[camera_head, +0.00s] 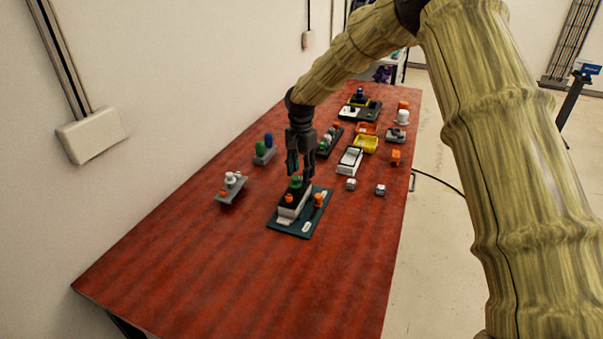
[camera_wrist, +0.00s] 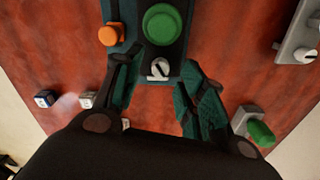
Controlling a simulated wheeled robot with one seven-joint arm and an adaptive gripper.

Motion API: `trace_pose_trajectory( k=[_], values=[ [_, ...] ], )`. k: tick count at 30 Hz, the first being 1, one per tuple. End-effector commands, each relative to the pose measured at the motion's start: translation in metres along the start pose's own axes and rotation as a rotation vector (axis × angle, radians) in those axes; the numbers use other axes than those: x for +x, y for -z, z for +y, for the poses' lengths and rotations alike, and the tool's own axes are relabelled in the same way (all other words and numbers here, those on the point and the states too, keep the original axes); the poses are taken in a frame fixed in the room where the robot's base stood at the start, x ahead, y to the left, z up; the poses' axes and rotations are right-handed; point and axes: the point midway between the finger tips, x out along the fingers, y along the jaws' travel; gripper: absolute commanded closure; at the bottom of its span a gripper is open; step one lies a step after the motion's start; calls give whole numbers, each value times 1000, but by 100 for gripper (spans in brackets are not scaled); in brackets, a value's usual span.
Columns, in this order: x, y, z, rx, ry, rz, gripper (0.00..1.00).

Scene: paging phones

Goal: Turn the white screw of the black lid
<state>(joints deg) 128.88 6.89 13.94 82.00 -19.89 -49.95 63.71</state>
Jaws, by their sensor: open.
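The black lid (camera_head: 297,192) tops a pale box on a dark teal board (camera_head: 312,218) on the red table. I cannot make out the screw in the head view. My gripper (camera_head: 301,172) points down over the far end of the lid. In the wrist view my gripper (camera_wrist: 158,68) is open, with a finger on either side of the screw. The fingers look apart from the screw; their height above it is unclear.
An orange knob (camera_head: 319,199) stands on the board's right side. A grey piece with white knobs (camera_head: 231,186) and a grey block with green and blue tops (camera_head: 265,149) lie left. A white tray (camera_head: 350,160) and small cubes lie right. The near table is clear.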

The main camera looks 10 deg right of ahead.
Motion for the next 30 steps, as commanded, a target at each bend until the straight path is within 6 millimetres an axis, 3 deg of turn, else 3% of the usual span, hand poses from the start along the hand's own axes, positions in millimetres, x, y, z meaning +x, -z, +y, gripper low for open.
trace_pose_trajectory(
  k=[6, 17, 24, 30],
  values=[
    [18, 0, 0, 0, -1, -1, 60],
    [22, 0, 0, 0, 0, 0, 60],
    [22, 0, 0, 1, 0, 0, 100],
    [22, 0, 0, -4, 0, 0, 100]
  ],
)
